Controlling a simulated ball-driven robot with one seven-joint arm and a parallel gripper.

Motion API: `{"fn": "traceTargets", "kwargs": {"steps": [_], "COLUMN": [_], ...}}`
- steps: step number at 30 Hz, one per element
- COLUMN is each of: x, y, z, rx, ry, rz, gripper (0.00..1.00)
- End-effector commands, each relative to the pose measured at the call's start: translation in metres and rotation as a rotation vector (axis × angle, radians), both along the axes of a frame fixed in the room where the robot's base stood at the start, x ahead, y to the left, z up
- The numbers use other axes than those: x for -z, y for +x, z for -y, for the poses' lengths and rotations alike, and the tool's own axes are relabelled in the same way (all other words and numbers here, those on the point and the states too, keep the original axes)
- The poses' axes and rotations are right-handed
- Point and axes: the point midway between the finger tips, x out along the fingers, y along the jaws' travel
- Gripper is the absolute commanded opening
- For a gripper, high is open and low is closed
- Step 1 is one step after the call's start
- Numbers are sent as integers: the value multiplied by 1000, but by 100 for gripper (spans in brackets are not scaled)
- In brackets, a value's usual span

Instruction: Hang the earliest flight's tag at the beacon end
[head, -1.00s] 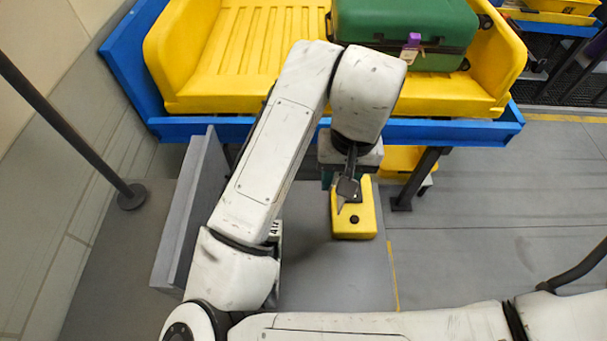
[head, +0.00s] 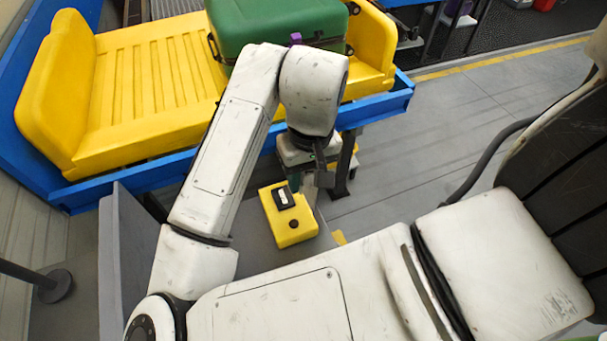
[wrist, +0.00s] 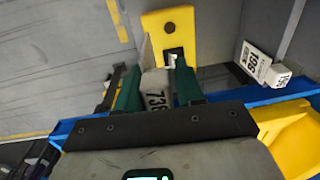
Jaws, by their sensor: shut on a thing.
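My gripper (wrist: 158,88) has green fingers and is shut on a pale tag (wrist: 155,80) with dark digits, perhaps 736, in the wrist view. In the head view my gripper (head: 308,180) hangs over the grey surface, close beside the yellow box. Its fingertips are partly hidden there. Another white tag (wrist: 258,64) with black digits lies to the right in the wrist view; I cannot read it surely. I cannot make out a beacon in either view.
A yellow tray (head: 150,75) with a green suitcase (head: 270,28) rests on the blue conveyor frame (head: 375,103). Open floor lies right.

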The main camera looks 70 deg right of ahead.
Motion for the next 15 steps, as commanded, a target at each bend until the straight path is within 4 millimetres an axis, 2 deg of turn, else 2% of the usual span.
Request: {"fn": "traceTargets", "kwargs": {"steps": [15], "x": [-24], "y": [0], "z": [0], "rx": [0], "ry": [0], "rz": [0], "gripper": [6]}}
